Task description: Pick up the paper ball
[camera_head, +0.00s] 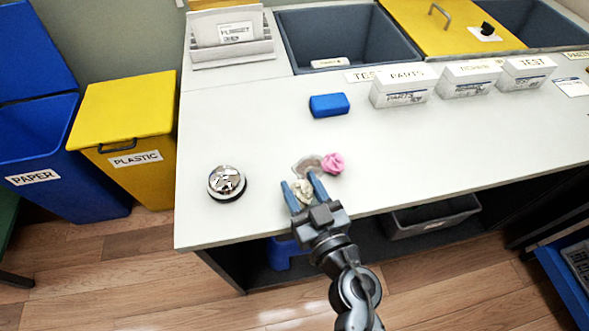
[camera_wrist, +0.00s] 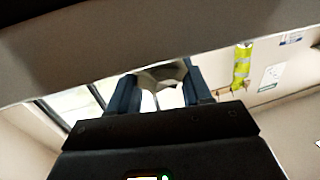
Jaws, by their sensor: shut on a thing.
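A crumpled cream paper ball (camera_head: 303,192) is between the two blue fingers of my gripper (camera_head: 298,181), above the front part of the white table. The gripper is shut on it. In the wrist view, a greyish crumpled piece of the paper ball (camera_wrist: 164,72) shows between the fingertips (camera_wrist: 158,84); the rest of that view is mostly background. Whether the ball touches the tabletop, I cannot tell.
A pink crumpled object (camera_head: 333,163) lies just right of the fingers beside a greyish patch (camera_head: 307,165). A silver bell (camera_head: 227,182) stands left, a blue block (camera_head: 329,105) behind. White boxes (camera_head: 404,86) and a grey bin (camera_head: 335,40) are at the back. Blue (camera_head: 55,165) and yellow (camera_head: 125,110) bins stand left.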

